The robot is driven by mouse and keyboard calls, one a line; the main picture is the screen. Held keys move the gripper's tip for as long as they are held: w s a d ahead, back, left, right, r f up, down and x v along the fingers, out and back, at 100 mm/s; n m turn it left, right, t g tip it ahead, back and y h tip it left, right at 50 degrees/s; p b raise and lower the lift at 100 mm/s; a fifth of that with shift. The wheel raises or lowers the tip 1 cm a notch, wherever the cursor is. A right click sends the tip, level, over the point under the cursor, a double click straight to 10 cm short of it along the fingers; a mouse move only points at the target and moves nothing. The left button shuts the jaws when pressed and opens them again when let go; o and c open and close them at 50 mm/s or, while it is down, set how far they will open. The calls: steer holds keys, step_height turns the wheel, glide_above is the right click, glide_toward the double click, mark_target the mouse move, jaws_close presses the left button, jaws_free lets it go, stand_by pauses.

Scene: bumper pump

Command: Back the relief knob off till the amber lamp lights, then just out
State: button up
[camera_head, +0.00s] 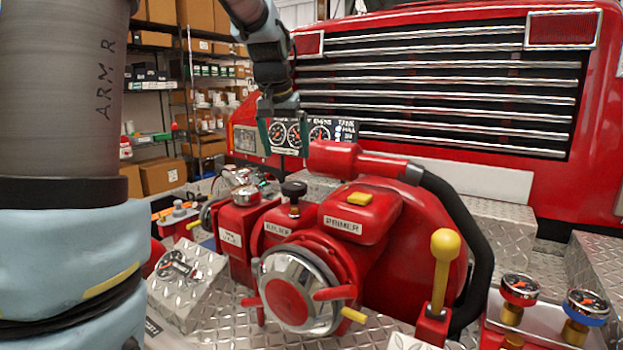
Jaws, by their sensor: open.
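A black knob (294,190) stands upright on a short stem on top of a red housing (285,222). The white label on that housing is small and seems to read RELIEF. My gripper (285,152) points down with its two dark fingers apart and nothing between them. In the picture it is above and slightly left of the knob, not touching it. The fingers overlap the gauge panel (318,133) behind. I cannot pick out a lit amber lamp.
A red PRIMER housing (366,215) with a yellow top button (360,198) stands right of the knob. A red cylinder (333,158) and a black hose (462,225) are close by. A yellow-knobbed lever (443,258) and gauges (520,289) stand at right.

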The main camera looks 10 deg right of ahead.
mark_target(294, 184)
steer(key=p+x, duration=0.2)
steer(key=x, duration=0.8)
steer(key=shift+w+d+f, duration=0.1)
steer(key=shift+f, duration=0.25)
steer(key=c, duration=1.2)
steer(key=shift+o, duration=0.2)
steer(key=shift+d+n+y, duration=0.15)
steer(key=shift+n+y, duration=0.25)
steer(key=shift+n, duration=0.5)
steer(key=shift+n+t+y, duration=0.3)
steer(key=shift+n, duration=0.5)
